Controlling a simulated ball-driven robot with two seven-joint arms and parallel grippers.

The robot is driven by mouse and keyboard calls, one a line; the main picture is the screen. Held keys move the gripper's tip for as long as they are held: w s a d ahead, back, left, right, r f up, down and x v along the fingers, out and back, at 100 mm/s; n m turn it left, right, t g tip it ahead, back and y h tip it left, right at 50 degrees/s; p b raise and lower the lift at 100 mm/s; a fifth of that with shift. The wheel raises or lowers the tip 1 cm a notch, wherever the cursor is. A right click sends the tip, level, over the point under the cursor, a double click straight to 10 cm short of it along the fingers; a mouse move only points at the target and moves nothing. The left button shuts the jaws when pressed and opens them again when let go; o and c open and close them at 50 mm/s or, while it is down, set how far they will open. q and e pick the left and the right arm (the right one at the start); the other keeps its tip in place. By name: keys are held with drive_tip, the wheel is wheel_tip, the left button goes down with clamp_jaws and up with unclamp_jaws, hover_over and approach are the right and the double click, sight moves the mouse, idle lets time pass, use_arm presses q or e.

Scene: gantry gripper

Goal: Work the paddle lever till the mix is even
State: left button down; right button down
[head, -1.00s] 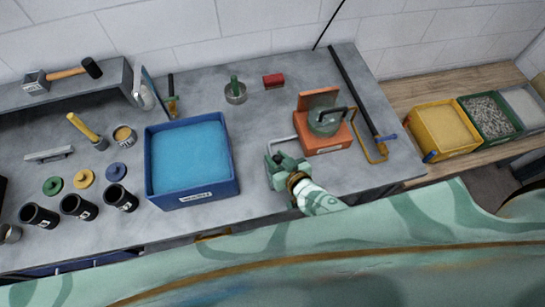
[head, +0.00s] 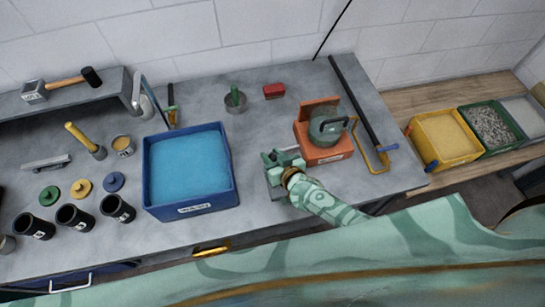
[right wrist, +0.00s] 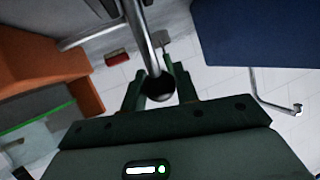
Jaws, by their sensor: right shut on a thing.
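The mixer is an orange box (head: 325,154) with an upright orange plate and a round green pan (head: 325,127) with a dark loop handle on top. Its orange side also shows at left in the right wrist view (right wrist: 85,100). My right gripper (head: 277,160) is just left of the box. In the right wrist view it is shut on the paddle lever (right wrist: 146,45), a grey metal rod ending in a dark ball knob (right wrist: 159,87) between the fingers. In the head view the gripper mostly hides the lever. The mix itself cannot be made out. My left gripper is out of view.
A blue bin (head: 235,192) with blue contents stands left of my right gripper. A black bar (head: 350,95) and a yellow-framed tool (head: 381,160) lie right of the mixer. Yellow, green and grey bins stand far right.

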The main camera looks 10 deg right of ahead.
drive_tip(key=shift+d+f, duration=0.1)
drive_tip(key=shift+d, duration=0.1)
idle(0.3)
drive_tip(key=c, duration=1.2)
unclamp_jaws()
drive_tip(key=shift+c, duration=0.2)
drive_tip(key=shift+o, duration=0.7)
drive_tip(key=shift+w, duration=0.1)
drive_tip(key=p+v, duration=0.4)
drive_tip(key=v, duration=1.2)
drive_tip(key=shift+s, duration=0.2)
drive_tip(key=shift+o, duration=0.2)
